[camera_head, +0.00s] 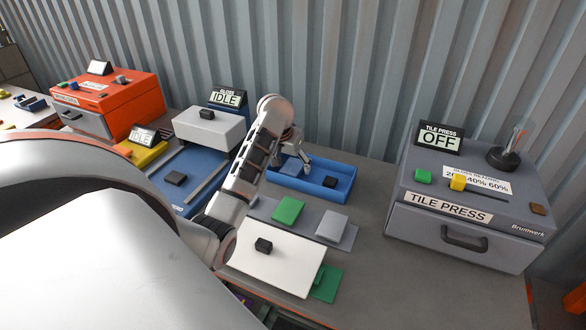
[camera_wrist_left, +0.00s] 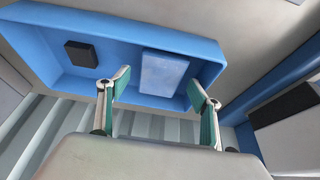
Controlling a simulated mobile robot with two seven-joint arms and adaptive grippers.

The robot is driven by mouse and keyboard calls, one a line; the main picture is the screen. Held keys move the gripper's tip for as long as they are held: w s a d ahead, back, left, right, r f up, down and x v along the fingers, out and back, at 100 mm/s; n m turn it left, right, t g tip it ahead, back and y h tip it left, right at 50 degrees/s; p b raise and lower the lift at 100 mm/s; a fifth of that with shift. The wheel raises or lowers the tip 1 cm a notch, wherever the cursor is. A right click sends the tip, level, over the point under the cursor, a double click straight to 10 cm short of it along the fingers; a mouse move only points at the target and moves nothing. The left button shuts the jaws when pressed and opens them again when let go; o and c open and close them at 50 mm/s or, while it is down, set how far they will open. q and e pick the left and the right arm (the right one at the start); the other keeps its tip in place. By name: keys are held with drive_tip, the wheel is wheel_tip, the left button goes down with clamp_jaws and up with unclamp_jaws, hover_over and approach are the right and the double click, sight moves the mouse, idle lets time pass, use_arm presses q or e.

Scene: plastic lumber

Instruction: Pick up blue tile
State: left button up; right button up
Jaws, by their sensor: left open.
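The blue tile (camera_wrist_left: 163,74) lies flat in a blue tray (camera_wrist_left: 130,42), seen in the left wrist view. In the head view the tile (camera_head: 292,167) shows near the left end of the tray (camera_head: 335,191), partly behind my left arm and gripper. My left gripper (camera_head: 306,160) is open and empty over the tray. In the left wrist view its two fingers (camera_wrist_left: 157,85) are spread, one on each side of the tile's lower edge, with the tile between and beyond them. I cannot tell whether the fingertips touch the tray. My right gripper is in neither view.
A black block (camera_wrist_left: 81,54) lies in the tray beside the tile. The grey tile press (camera_head: 465,215) stands at right. A grey mat with a green tile (camera_head: 288,210) and a grey tile (camera_head: 332,227) lies in front. A white board (camera_head: 275,268) is nearer.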

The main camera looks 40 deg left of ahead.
use_arm(q)
drive_tip(key=shift+f, duration=0.25)
idle(0.6)
drive_tip(key=shift+c, duration=0.5)
drive_tip(key=c, duration=1.1)
